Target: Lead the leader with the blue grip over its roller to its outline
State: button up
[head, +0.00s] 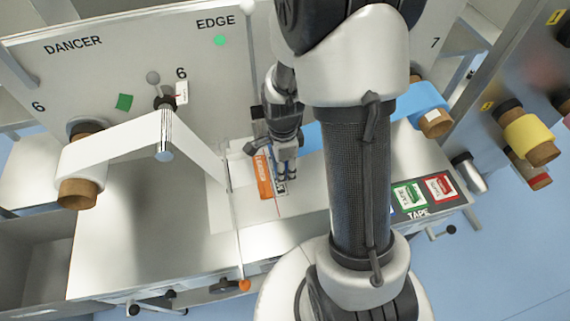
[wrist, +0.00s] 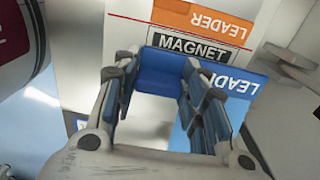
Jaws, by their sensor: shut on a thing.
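My gripper (wrist: 165,90) is shut on the blue grip (wrist: 164,70), which sits between its fingertips beside the black MAGNET label (wrist: 192,47). In the head view my gripper (head: 286,165) is low over the light table, right of the orange LEADER label (head: 264,176). That label also shows in the wrist view (wrist: 205,20). Blue web (head: 312,136) runs behind my arm toward the blue roll (head: 428,110). The blue web's roller is hidden by my arm.
A white web (head: 120,143) runs from the left roll over a metal roller (head: 164,135) down to the table (head: 225,210). Green and red tape labels (head: 425,192) lie at the right. A thin rod with an orange knob (head: 244,286) stands at the front.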

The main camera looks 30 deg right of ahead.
aim_at(281, 189)
jog(key=f+b, duration=0.1)
jog(key=f, duration=0.1)
jog(key=f+b, duration=0.1)
jog(key=f, duration=0.1)
jog(key=shift+a+b, duration=0.3)
jog(key=shift+f+b, duration=1.6)
jog(key=shift+f, duration=0.4)
jog(key=shift+f, duration=0.35)
jog(key=o, duration=1.2)
jog(key=shift+w+r, duration=0.1)
jog(key=shift+r, duration=0.05)
notch_tip(281, 189, up, 12)
jog(key=shift+f, duration=0.1)
